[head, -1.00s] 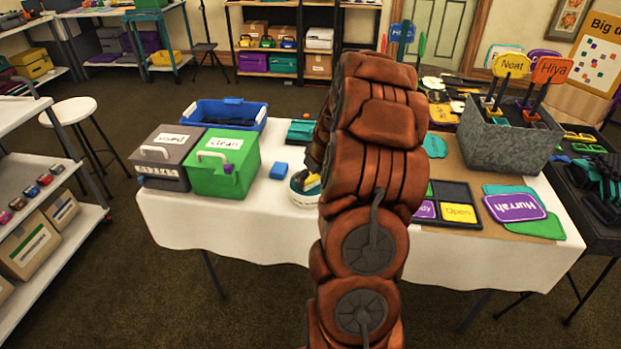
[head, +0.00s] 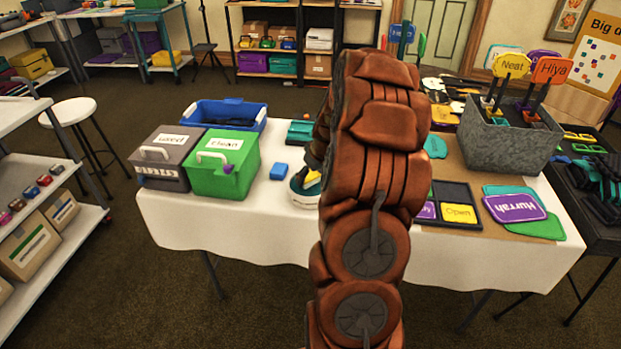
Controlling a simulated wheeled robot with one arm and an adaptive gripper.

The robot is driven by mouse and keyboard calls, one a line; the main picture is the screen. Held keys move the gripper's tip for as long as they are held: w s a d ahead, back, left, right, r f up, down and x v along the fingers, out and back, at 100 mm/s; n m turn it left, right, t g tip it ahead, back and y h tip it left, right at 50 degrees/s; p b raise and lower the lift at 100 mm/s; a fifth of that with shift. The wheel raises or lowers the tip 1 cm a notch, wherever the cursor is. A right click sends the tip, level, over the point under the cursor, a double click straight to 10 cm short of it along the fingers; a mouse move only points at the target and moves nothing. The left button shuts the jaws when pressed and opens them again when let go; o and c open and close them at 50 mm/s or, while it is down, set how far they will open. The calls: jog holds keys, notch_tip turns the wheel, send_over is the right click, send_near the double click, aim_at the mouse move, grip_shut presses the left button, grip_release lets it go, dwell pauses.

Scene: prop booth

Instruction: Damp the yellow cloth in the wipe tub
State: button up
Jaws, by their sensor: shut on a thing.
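The wipe tub (head: 304,197) is a small round white tub near the front edge of the white-covered table, left of my arm. Part of the yellow cloth (head: 312,179) shows at the tub's mouth. My gripper (head: 315,172) is over the tub, shut on the yellow cloth. My brown arm hides most of the gripper and the tub's right side. How deep the cloth sits in the tub cannot be told.
A green box marked clean (head: 222,175), a grey box (head: 160,172) and a blue bin (head: 225,112) stand further left. A grey bin with signs (head: 508,145) and flat signs (head: 515,207) are at right.

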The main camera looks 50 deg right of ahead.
aim_at(311, 176)
jog(key=shift+r, duration=2.85)
jog(key=shift+s, duration=0.1)
